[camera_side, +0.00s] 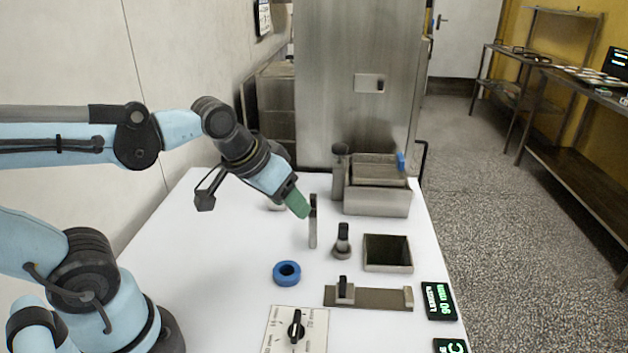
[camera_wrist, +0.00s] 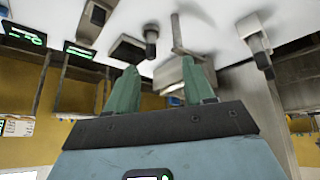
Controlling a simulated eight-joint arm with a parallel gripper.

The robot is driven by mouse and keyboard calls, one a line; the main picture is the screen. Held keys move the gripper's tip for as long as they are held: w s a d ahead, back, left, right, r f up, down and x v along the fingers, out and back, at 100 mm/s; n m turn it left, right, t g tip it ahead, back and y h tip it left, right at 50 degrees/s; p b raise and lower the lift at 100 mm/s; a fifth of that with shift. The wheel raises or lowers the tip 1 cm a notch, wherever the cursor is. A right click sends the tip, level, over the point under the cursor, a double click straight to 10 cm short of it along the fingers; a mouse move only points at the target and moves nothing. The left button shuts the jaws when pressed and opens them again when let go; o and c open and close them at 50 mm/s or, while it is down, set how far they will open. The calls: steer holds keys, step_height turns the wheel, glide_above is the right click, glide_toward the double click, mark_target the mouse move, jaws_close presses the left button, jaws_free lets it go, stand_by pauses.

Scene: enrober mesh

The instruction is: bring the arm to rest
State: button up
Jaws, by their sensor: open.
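My gripper (camera_side: 299,204) has green fingers and hangs above the left-middle part of the white table (camera_side: 205,265), tilted down and to the right. In the wrist view my gripper (camera_wrist: 163,92) shows two green fingers spread apart with nothing between them. It is open and empty. In the side view one finger mostly covers the other. The fingers show close to a thin upright metal piece with a dark top (camera_side: 313,225); I cannot tell how far apart they are.
A blue ring (camera_side: 287,273), a dark-handled tool (camera_side: 342,241), an open square bin (camera_side: 388,253) and a gauge bar (camera_side: 375,298) stand on the table. A metal box (camera_side: 376,200) and a tall cylinder (camera_side: 340,172) stand behind. A dial panel (camera_side: 296,330) lies in front. The table's left part is clear.

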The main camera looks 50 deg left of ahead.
steer(key=shift+s+a+f+m+t, duration=0.1)
steer(key=shift+s+f+m+t, duration=0.4)
steer(key=shift+s+f+m, duration=0.15)
stand_by(0.4)
